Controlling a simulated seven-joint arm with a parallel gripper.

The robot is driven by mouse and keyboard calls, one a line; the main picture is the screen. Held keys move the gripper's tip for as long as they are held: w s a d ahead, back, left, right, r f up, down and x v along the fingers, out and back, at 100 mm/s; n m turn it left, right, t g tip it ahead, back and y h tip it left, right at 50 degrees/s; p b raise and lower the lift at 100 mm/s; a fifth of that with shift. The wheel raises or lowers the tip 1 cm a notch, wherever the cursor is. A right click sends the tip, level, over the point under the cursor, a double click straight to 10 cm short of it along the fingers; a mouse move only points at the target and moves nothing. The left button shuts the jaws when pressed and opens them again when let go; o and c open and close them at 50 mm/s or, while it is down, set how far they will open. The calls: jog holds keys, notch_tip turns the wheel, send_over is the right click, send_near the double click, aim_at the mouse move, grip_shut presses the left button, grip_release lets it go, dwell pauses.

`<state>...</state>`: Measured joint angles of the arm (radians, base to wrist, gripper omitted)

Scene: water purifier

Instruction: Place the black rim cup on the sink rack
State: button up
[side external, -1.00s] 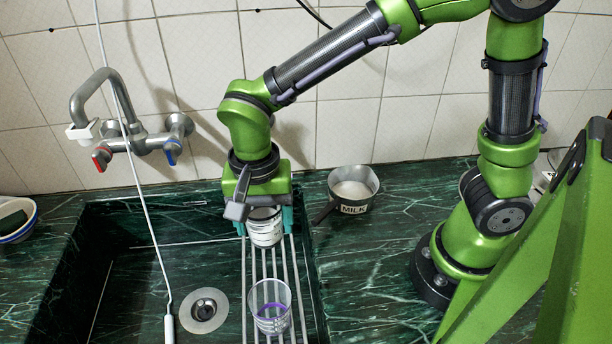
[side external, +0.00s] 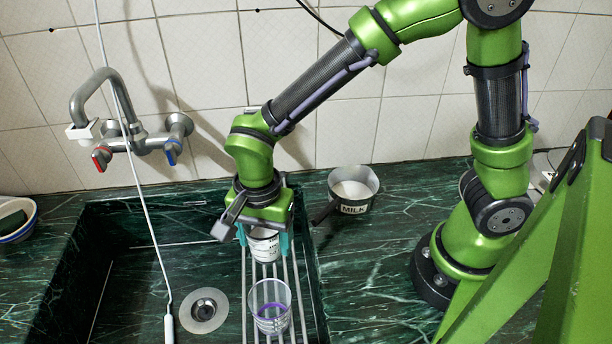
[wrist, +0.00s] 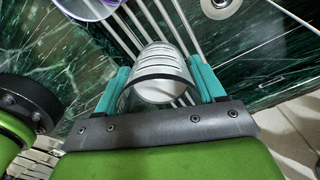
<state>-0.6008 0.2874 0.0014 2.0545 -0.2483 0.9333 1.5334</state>
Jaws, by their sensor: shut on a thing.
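The black rim cup (side external: 264,245) is a clear cup with dark markings; its dark rim shows in the wrist view (wrist: 163,73). My gripper (side external: 264,240) is shut on it, with one teal finger on each side, as the wrist view also shows (wrist: 163,88). The cup is over the back part of the sink rack (side external: 294,281), a set of parallel metal bars across the right side of the sink. I cannot tell whether its base touches the bars.
A clear cup with a purple ring (side external: 270,306) stands on the rack in front of the held cup. A milk pan (side external: 352,190) sits on the counter to the right. The tap (side external: 120,125) and a hanging white cord (side external: 151,228) are to the left. The sink drain (side external: 203,310) is clear.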

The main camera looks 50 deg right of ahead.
aim_at(268, 256)
jog(key=shift+f, duration=2.55)
jog(key=shift+f, duration=0.15)
jog(key=o, duration=1.1)
